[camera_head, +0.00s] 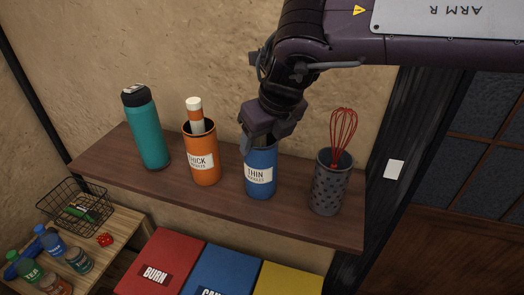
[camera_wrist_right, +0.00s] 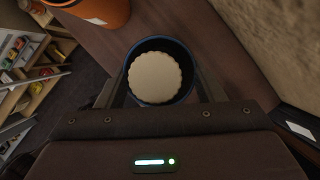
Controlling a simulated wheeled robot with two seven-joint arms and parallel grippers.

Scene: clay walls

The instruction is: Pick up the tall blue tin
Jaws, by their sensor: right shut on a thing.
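The tall blue tin (camera_head: 261,178) has a white label reading "THIN" and stands upright on the brown wall shelf (camera_head: 110,160), between an orange tin and a grey holder. My right gripper (camera_head: 258,140) comes down from above and is shut on the tin's upper part. In the right wrist view the tin's round blue rim (camera_wrist_right: 161,99) lies between the fingers of the gripper (camera_wrist_right: 165,95), with a pale scalloped round thing (camera_wrist_right: 155,77) inside it. The far finger is partly hidden in the head view. My left gripper is not in view.
On the shelf stand a teal bottle (camera_head: 147,130), an orange tin (camera_head: 203,163) holding a white-capped tube (camera_head: 196,112), and a grey perforated holder (camera_head: 331,187) with a red whisk (camera_head: 343,135). Below are red (camera_head: 165,250), blue and yellow bins. A wire basket (camera_head: 65,212) sits lower left.

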